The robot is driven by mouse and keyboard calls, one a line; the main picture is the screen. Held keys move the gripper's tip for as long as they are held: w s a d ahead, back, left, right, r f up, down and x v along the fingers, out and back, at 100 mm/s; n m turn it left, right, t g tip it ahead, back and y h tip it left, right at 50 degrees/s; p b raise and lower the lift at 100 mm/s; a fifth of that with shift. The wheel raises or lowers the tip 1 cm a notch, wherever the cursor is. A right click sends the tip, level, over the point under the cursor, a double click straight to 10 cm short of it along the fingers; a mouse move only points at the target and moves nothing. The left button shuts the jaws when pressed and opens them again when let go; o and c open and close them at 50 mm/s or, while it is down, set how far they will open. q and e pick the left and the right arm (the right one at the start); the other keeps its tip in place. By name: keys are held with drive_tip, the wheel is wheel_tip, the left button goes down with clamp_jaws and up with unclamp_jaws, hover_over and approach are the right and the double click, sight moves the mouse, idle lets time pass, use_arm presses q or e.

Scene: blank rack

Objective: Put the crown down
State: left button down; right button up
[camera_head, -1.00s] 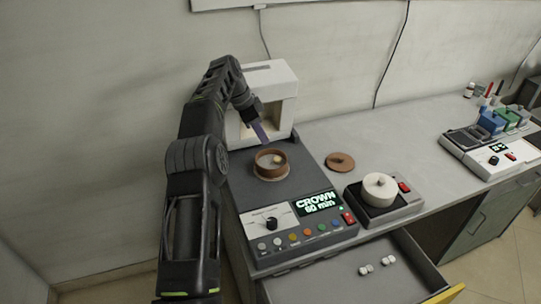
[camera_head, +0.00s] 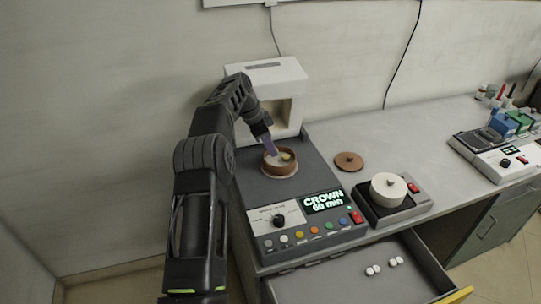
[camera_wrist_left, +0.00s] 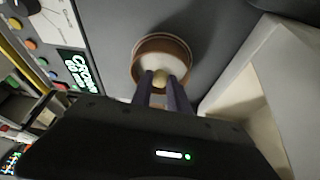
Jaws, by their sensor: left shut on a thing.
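The crown (camera_wrist_left: 160,78) is a small, pale yellow piece between the fingertips of my left gripper (camera_wrist_left: 161,88) in the left wrist view. My left gripper is shut on it. The crown also shows in the head view (camera_head: 287,156), inside a round brown dish (camera_head: 279,171) with a pale inside. The gripper (camera_head: 272,150) points down into this dish from the upper left. I cannot tell whether the crown touches the dish's floor. The dish (camera_wrist_left: 139,62) sits on the dark top of a machine whose display reads "CROWN 60 min". My right gripper is not in view.
A white arch-shaped housing (camera_head: 287,80) stands close behind the dish. A brown lid (camera_head: 348,161) lies on the bench to the right. A small device with a white round top (camera_head: 388,187) stands beside the machine. An open drawer (camera_head: 335,285) with small white pieces is below.

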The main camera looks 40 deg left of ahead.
sight(275, 163)
use_arm(q)
wheel_tip(275, 163, down, 3)
drive_tip(key=shift+r+p, duration=0.15)
drive_tip(key=shift+p, duration=0.25)
drive_tip(key=shift+f, duration=0.65)
drive_tip(key=c, duration=1.6)
unclamp_jaws()
drive_tip(key=shift+o, duration=0.2)
drive_tip(key=shift+r, duration=0.1)
